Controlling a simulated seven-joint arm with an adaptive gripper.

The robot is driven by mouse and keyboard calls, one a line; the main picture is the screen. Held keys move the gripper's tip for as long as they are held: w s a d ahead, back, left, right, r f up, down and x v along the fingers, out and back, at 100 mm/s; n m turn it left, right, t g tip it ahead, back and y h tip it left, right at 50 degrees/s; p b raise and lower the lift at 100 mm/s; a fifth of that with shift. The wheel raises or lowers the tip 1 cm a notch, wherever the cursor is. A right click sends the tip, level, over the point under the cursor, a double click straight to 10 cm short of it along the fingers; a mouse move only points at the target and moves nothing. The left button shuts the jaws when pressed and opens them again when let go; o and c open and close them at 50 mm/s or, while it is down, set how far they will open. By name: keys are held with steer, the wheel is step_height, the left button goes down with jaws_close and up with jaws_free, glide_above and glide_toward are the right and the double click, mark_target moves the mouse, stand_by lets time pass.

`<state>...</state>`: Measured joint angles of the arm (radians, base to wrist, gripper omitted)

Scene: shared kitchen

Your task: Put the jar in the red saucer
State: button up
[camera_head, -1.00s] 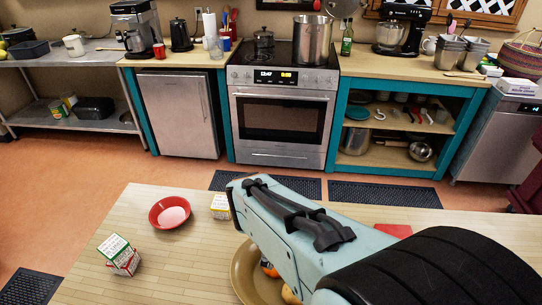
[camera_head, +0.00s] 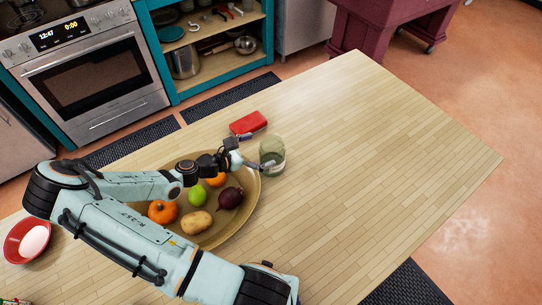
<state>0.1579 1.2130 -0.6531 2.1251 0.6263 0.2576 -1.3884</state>
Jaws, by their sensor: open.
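A greenish see-through glass jar (camera_head: 276,152) stands upright on the wooden table, just off the right rim of a large tan plate. My gripper (camera_head: 257,150) is open at the jar's left side. One fingertip is near the jar's upper left and the other overlaps its lower front in the picture. I cannot tell whether they touch it. The red saucer (camera_head: 12,245) is at the far left, near the picture's edge. It is bowl-like, with a pale pinkish oval inside.
The tan plate (camera_head: 249,192) under my arm holds a small pumpkin (camera_head: 163,212), a potato (camera_head: 196,223), a lime (camera_head: 198,196), an orange (camera_head: 216,180) and a dark red onion (camera_head: 230,197). A red box (camera_head: 248,122) lies behind the jar. The table's right side is clear.

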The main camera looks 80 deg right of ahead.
mark_target(281, 142)
steer(key=shift+x, duration=1.85)
steer(key=c, duration=1.3)
